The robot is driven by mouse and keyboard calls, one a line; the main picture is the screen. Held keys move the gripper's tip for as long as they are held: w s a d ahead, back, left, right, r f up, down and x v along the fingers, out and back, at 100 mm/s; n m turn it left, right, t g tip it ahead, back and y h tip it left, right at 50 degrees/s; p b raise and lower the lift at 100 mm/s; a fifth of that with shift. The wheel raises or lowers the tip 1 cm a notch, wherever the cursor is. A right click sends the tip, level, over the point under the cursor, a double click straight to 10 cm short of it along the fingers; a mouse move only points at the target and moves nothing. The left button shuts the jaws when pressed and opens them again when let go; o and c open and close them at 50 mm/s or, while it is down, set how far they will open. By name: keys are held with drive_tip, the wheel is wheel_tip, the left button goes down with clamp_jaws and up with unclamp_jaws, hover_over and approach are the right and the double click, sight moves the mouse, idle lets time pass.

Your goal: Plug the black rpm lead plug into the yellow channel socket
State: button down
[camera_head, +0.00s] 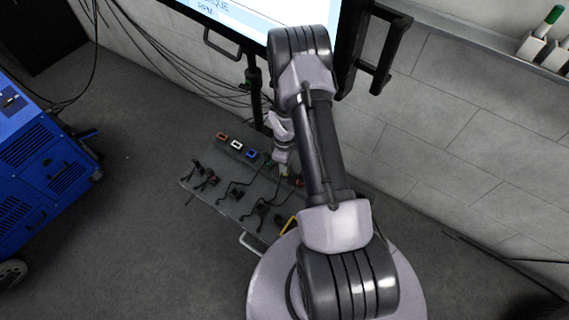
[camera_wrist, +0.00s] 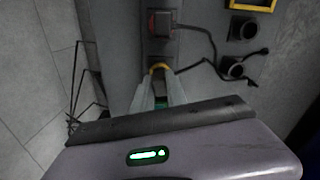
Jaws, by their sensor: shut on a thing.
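My gripper (camera_wrist: 162,88) is shut on a dark plug that is mostly hidden between its fingers; the rpm lead plug cannot be told apart by marking. The yellow channel socket (camera_wrist: 160,67) shows as a yellow rim just beyond the fingertips in the wrist view. The held plug is at this rim; I cannot tell whether it is inside or just above it. A dark cord runs off to the right from near the fingertips. In the head view my gripper (camera_head: 281,158) is over the socket row, and my arm hides the yellow socket.
A red socket (camera_wrist: 159,22) with a dark plug at it lies beyond the yellow one. Orange (camera_head: 222,136), white (camera_head: 237,145) and blue (camera_head: 252,154) sockets line the grey table. Several black plugs with leads lie nearby, including one plug (camera_wrist: 232,68). A yellow frame (camera_head: 290,226) stands at the near end.

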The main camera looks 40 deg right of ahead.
drive_tip(key=c, duration=1.3)
unclamp_jaws()
drive_tip(key=shift+o, duration=0.2)
drive_tip(key=shift+r, duration=0.25)
wheel_tip(320, 180, up, 3)
drive_tip(key=shift+p, duration=1.15)
drive_tip(key=shift+s+a+r+p, duration=0.3)
drive_tip(key=shift+s+r+p, duration=0.1)
drive_tip(key=shift+s, duration=0.25)
drive_tip(key=s+a+p, duration=0.3)
drive_tip(key=s+a, duration=0.3)
drive_tip(key=s, duration=0.7)
drive_tip(key=shift+a+r+p, duration=0.2)
drive_tip(key=shift+r+p, duration=0.1)
drive_tip(key=shift+r, duration=0.05)
drive_tip(key=shift+r, duration=0.1)
